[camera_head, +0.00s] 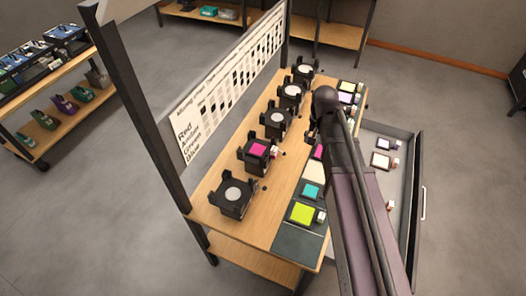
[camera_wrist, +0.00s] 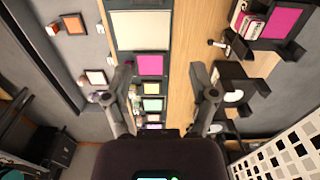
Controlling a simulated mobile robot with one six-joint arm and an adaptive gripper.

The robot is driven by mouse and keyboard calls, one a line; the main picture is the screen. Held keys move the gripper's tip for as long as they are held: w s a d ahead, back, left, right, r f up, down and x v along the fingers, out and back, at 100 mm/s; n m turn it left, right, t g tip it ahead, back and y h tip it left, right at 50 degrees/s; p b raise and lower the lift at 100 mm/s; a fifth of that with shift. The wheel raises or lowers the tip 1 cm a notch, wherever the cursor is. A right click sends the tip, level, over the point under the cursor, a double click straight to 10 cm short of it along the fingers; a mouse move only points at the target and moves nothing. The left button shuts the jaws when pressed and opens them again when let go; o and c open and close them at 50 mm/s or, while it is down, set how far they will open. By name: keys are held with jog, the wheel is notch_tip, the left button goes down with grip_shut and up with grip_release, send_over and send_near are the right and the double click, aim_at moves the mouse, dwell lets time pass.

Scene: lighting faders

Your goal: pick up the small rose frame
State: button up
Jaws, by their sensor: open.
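My gripper (camera_wrist: 160,80) is open and empty in the wrist view. A small magenta-rose frame (camera_wrist: 150,65) with a dark border lies on the dark strip between its fingers, a little left of centre. I cannot tell the height above it. In the head view, part of this frame (camera_head: 319,151) shows beside my arm, which hides the gripper's fingers. A larger rose frame (camera_wrist: 283,18) sits in a black holder at the upper right of the wrist view; it also shows in the head view (camera_head: 258,149).
Several black fader holders (camera_head: 237,196) line the wooden table. An open drawer (camera_head: 414,200) holds more frames. A white printed board (camera_head: 235,80) stands behind the holders.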

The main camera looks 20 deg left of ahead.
send_over(274, 148)
jog(key=shift+d+m, duration=0.3)
jog(key=shift+d, duration=0.05)
notch_tip(274, 148, down, 8)
jog(key=b, duration=0.8)
jog(key=shift+f+b, duration=0.25)
jog(key=shift+b, duration=0.05)
jog(key=f+b, duration=0.3)
jog(key=shift+s+a+f, duration=0.1)
jog(key=shift+a+f, duration=0.15)
jog(key=shift+a, duration=0.05)
jog(key=shift+f+b, duration=0.85)
jog(key=shift+b, duration=0.25)
jog(key=shift+d, duration=0.1)
